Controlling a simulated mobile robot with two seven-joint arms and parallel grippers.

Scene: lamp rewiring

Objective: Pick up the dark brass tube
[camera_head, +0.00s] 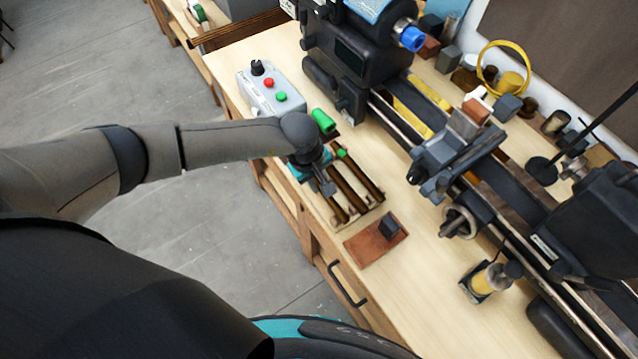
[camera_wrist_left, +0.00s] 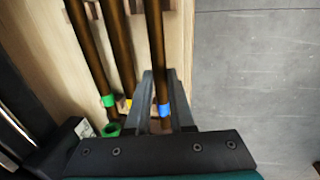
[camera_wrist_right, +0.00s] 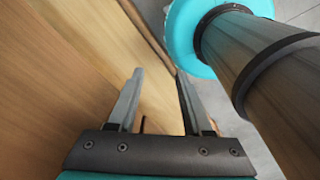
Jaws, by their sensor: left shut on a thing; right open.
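Several dark brass tubes lie side by side on a small rack (camera_head: 378,198) on the bench. In the left wrist view three show: one with a green band (camera_wrist_left: 87,45), one with a yellow band (camera_wrist_left: 117,45), and one with a blue band (camera_wrist_left: 155,35) nearest the bench edge. My left gripper (camera_wrist_left: 160,80) is shut on the blue-banded tube, near its band. In the head view my left gripper (camera_head: 329,187) is over the rack's outer side and hides part of the tubes. My right gripper (camera_wrist_right: 160,75) is open and empty, beside the wooden bench front.
A grey control box (camera_head: 270,92) and a green cylinder (camera_head: 322,120) stand behind the rack. A reddish-brown pad (camera_head: 365,250) with a dark block (camera_head: 390,228) lies in front. The lathe (camera_head: 455,150) runs along the right. Bare floor (camera_head: 100,60) lies left of the bench.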

